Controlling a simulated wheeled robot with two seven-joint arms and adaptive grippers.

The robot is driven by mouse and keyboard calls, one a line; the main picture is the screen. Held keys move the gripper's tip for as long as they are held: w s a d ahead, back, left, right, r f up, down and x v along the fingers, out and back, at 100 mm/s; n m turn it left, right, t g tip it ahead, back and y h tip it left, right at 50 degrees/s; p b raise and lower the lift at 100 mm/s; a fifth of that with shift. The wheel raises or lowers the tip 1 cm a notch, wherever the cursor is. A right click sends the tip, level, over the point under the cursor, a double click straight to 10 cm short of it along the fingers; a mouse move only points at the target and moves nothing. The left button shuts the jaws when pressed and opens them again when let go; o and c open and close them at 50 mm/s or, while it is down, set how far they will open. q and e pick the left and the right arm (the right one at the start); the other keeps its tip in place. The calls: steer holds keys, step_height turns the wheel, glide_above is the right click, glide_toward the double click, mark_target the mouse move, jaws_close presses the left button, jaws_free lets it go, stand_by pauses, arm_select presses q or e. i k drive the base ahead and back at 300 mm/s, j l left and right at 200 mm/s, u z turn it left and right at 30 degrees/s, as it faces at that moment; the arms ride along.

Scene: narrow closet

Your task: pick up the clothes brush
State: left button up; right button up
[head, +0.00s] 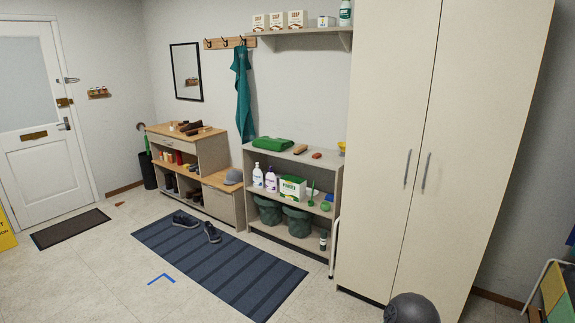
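A small elongated tan-brown item, which looks like the clothes brush (300,149), lies on the top board of the open shelf unit (250,190) in the head view. It lies between a folded green cloth (272,144) on its left and a small red item (317,155) on its right, apart from both. Its bristles are too small to make out. Neither of my grippers is in view.
A tall cream wardrobe (385,200) stands right of the shelf unit. A striped blue rug (225,270) with dark shoes (212,232) lies in front. A wooden shoe cabinet (175,135) with dark items on top stands left. Pale floor is open at the lower left.

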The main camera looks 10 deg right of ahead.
mark_target(300, 150)
steer(key=i, duration=2.9)
steer(key=i+z, duration=0.1)
steer(key=i, duration=0.55)
steer(key=i+j+z, duration=0.1)
steer(key=i, duration=0.6)
steer(key=i+j, duration=0.15)
steer(key=i, duration=0.5)
steer(key=i+z, duration=0.25)
